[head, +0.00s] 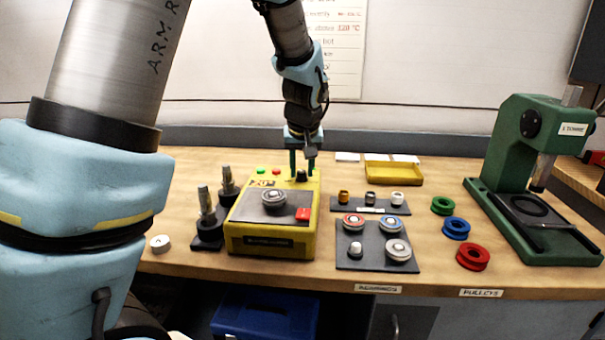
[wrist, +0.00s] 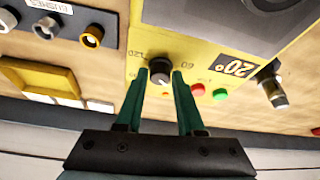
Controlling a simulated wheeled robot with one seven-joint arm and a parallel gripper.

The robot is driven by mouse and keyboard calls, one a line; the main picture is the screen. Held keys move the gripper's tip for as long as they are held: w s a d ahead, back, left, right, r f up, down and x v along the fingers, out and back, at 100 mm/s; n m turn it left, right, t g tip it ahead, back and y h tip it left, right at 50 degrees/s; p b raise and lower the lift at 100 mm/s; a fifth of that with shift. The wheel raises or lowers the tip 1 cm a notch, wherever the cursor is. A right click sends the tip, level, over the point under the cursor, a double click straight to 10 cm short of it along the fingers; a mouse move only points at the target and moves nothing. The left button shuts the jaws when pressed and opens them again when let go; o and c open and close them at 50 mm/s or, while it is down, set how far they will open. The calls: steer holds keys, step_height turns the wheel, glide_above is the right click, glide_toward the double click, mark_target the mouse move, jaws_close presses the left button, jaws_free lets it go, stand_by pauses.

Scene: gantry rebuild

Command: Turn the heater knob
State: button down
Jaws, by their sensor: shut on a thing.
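The heater is a yellow box (head: 268,239) on the bench, with a dark plate and a grey ring-shaped part (head: 278,203) on top. Its black knob (wrist: 159,66) is at the back right corner of the top, with dial numbers printed around it. My gripper (head: 303,174) reaches down from above over that corner. In the wrist view its two green fingers are on either side of the knob, shut on it.
Green and red buttons (wrist: 197,90) sit beside the knob. Dark stands with metal pins (head: 208,222) are left of the heater. A bushing rack (head: 370,208), a bearing mat (head: 375,258), coloured pulleys (head: 456,228) and a green press (head: 530,150) are to the right. A yellow tray (head: 393,174) lies behind.

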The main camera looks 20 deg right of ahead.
steer(key=m, duration=0.1)
steer(key=m+h, duration=0.1)
steer(key=m, duration=0.2)
steer(key=shift+w+a+m+g+h, duration=0.15)
steer(key=shift+a+m+g+h, duration=0.15)
steer(key=shift+g, duration=0.1)
steer(key=m+g+h+p, duration=0.1)
steer(key=m, duration=0.3)
steer(key=shift+w+r, duration=0.1)
steer(key=m+g+p, duration=0.1)
steer(key=m, duration=0.2)
steer(key=m+g+p, duration=0.1)
steer(key=m+p, duration=0.1)
steer(key=shift+m+h+p, duration=0.3)
steer(key=shift+m+h, duration=0.1)
steer(key=shift+w+m+g+p, duration=0.1)
steer(key=shift+m+g+p, duration=0.8)
steer(key=shift+m, duration=0.8)
steer(key=c, duration=0.5)
jaws_free()
steer(key=b+v, duration=0.2)
steer(key=v, duration=0.8)
steer(key=shift+r+b, duration=0.25)
steer(key=shift+b, duration=0.05)
